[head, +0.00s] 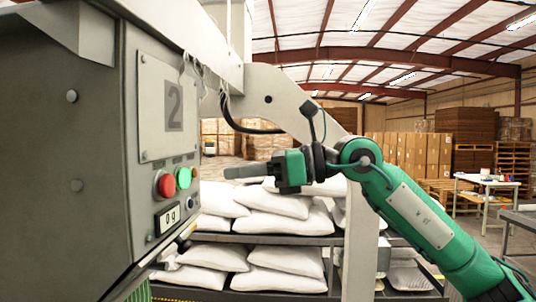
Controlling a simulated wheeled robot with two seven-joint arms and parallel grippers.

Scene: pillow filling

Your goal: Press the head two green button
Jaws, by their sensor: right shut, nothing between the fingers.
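The grey control box (65,140) fills the left side of the head view and carries a plate with the number 2 (174,105). Below the plate, the green button (184,178) sits just right of the red button (165,184). My right gripper (232,172) is shut and empty. Its fingers point left toward the green button, with a visible gap between fingertips and button in the picture. My left gripper does not show.
White pillows (280,203) lie on a dark rack (270,239) behind my right gripper. A slanted light-coloured beam (285,95) rises behind my arm. A white table (490,182) stands far right.

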